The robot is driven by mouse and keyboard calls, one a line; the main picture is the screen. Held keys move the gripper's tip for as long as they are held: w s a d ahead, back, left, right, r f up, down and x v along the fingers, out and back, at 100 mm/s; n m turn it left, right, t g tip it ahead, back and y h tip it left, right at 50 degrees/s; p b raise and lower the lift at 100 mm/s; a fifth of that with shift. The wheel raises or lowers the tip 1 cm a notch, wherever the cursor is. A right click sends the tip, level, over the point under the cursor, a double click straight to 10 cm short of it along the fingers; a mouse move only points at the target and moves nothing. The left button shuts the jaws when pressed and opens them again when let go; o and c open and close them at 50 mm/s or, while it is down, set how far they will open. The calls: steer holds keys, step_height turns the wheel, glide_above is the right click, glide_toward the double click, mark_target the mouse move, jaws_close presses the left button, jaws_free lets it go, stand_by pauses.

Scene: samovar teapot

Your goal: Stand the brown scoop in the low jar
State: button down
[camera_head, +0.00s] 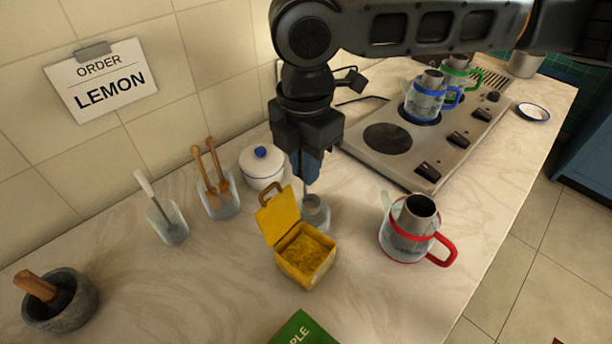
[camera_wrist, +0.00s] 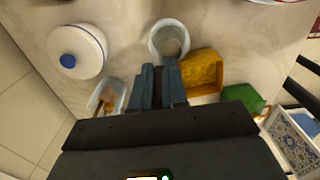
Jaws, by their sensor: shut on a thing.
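My gripper (camera_head: 308,184) points down and is shut on the slim handle of a scoop. The handle looks greyish, and its grip end is hidden between the fingers. The scoop's lower end reaches the low clear jar (camera_head: 325,219) behind the yellow tin; whether it rests on the bottom I cannot tell. In the wrist view the low jar (camera_wrist: 155,39) is just ahead of my fingertips (camera_wrist: 160,68), with a greyish round shape inside. Two brown wooden-handled utensils (camera_head: 211,170) lean in another clear jar (camera_head: 228,209) to the left.
An open yellow tin (camera_head: 310,275) stands close in front of the low jar. A white lidded pot (camera_head: 262,178) is left, a red-handled pot (camera_head: 400,248) right. A white-handled scoop (camera_head: 145,184) stands in a farther left jar. A stove (camera_head: 430,160) lies behind right.

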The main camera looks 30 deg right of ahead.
mark_target(306, 195)
steer(key=shift+f, duration=1.75)
steer(key=shift+f, duration=0.3)
steer(key=c, duration=1.1)
jaws_free()
steer(key=shift+c, duration=0.2)
step_height(306, 195, up, 13)
steer(key=shift+f, duration=0.15)
